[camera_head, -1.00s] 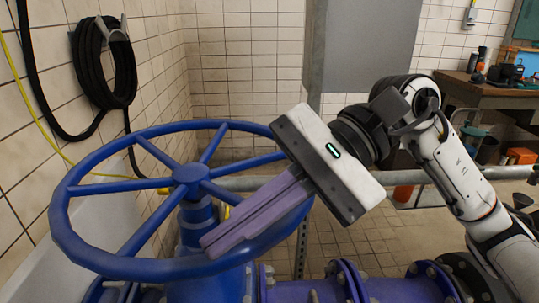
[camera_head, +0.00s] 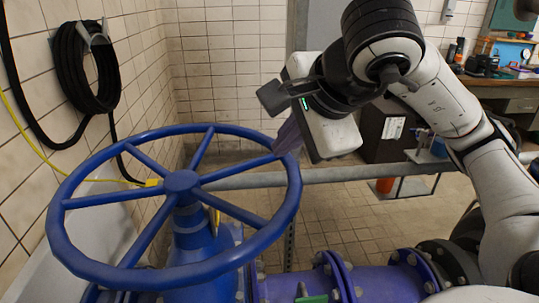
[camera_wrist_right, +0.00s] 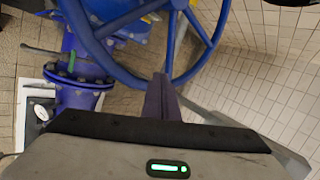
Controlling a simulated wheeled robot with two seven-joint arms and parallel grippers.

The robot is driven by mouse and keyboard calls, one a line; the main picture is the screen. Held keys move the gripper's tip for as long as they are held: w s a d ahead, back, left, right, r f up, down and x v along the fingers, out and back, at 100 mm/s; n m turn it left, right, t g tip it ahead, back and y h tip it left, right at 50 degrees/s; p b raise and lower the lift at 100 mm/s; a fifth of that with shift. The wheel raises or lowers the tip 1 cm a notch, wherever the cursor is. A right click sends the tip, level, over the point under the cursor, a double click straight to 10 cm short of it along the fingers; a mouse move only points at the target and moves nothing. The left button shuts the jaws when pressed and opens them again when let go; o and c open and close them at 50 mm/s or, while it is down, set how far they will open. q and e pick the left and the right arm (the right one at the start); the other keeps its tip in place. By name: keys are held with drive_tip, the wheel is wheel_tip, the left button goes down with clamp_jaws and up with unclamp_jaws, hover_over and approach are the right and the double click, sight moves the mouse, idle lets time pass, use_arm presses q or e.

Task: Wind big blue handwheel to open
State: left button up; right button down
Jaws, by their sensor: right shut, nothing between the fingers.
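The big blue handwheel (camera_head: 181,182) lies nearly flat on its blue valve stem at the left of the head view, with several spokes from hub to rim. Its rim and spokes also show in the wrist view (camera_wrist_right: 100,50). My right gripper (camera_head: 284,140) is shut, with its purple fingers together and nothing between them. The fingers are at the far right part of the rim, partly hidden by the gripper body. In the wrist view the fingertips (camera_wrist_right: 159,77) overlap the rim; I cannot tell whether they touch it. My left gripper is not in view.
A grey horizontal rail (camera_head: 345,175) runs behind the wheel. Blue flanged pipe (camera_head: 385,284) lies at lower right. A black hose coil (camera_head: 85,75) hangs on the tiled wall at left. A workbench (camera_head: 500,92) stands at back right.

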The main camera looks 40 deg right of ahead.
sight(266, 162)
drive_tip(key=shift+s+d+m+h, duration=0.1)
drive_tip(key=shift+d+m+h, duration=0.25)
drive_tip(key=shift+d, duration=0.4)
drive_tip(key=shift+d+f+b, duration=0.2)
drive_tip(key=shift+f+b, duration=0.15)
drive_tip(key=x, duration=0.8)
drive_tip(key=w+r+b+x, duration=0.1)
drive_tip(key=x, duration=0.2)
drive_tip(key=shift+w+d+f, duration=0.5)
drive_tip(key=shift+w+f, duration=0.05)
drive_tip(key=shift+w, duration=0.25)
